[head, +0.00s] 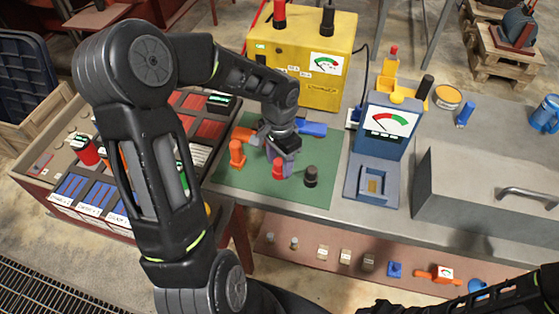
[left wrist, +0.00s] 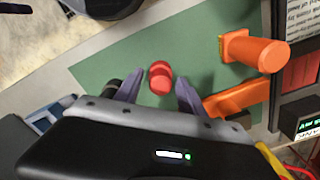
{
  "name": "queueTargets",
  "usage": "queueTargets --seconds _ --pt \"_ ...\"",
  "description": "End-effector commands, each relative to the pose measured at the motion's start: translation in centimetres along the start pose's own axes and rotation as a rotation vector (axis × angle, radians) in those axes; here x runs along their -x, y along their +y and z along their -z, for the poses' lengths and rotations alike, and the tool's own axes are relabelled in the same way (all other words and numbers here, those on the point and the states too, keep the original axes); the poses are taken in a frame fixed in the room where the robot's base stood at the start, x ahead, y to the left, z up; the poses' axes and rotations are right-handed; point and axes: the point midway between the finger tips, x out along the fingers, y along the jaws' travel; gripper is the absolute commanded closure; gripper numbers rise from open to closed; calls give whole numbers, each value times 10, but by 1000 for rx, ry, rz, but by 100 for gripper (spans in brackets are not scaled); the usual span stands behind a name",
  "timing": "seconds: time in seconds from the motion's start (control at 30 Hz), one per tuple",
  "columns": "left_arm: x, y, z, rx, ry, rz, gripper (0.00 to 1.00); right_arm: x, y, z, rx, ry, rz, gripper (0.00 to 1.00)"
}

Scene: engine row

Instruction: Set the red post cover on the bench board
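A small red post cover (head: 278,168) is on the green bench board (head: 250,183), towards its front. My left gripper (head: 281,155) is just above and behind it, pointing down. In the left wrist view the red cover (left wrist: 159,78) shows between the two grey-purple fingertips (left wrist: 158,90), with a gap on each side. The left gripper is open and holds nothing. A black cover (head: 311,176) stands on the board to the right of the red one.
An orange clamp-like part (head: 237,153) is left of the gripper. A blue part (head: 312,129) lies behind. A yellow meter box (head: 320,75) and a blue meter stand (head: 378,150) border the board. A grey metal case (head: 480,190) is at right.

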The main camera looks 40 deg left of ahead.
Motion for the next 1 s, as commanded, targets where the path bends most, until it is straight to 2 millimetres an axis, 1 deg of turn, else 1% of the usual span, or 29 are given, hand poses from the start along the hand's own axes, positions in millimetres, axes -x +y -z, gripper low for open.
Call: queueTargets --seconds 0.27,0.33,0.43,0.57,0.8,0.9,1.0 --pt "2 0 0 0 0 0 53 2 0 0 0 0 0 64" --pt "6 0 0 0 0 0 53 4 -1 0 -1 -1 -1 64" --pt "13 -1 1 1 3 4 53 1 0 0 -1 -1 -1 64" --pt "34 -1 1 1 4 4 53 0 0 0 0 0 0 64" --pt "85 -1 1 1 5 4 53 -4 1 1 1 1 1 64" --pt "102 0 1 0 4 2 53 -5 2 1 1 2 2 64" --pt "115 0 1 0 2 2 53 -6 2 1 2 2 2 64"
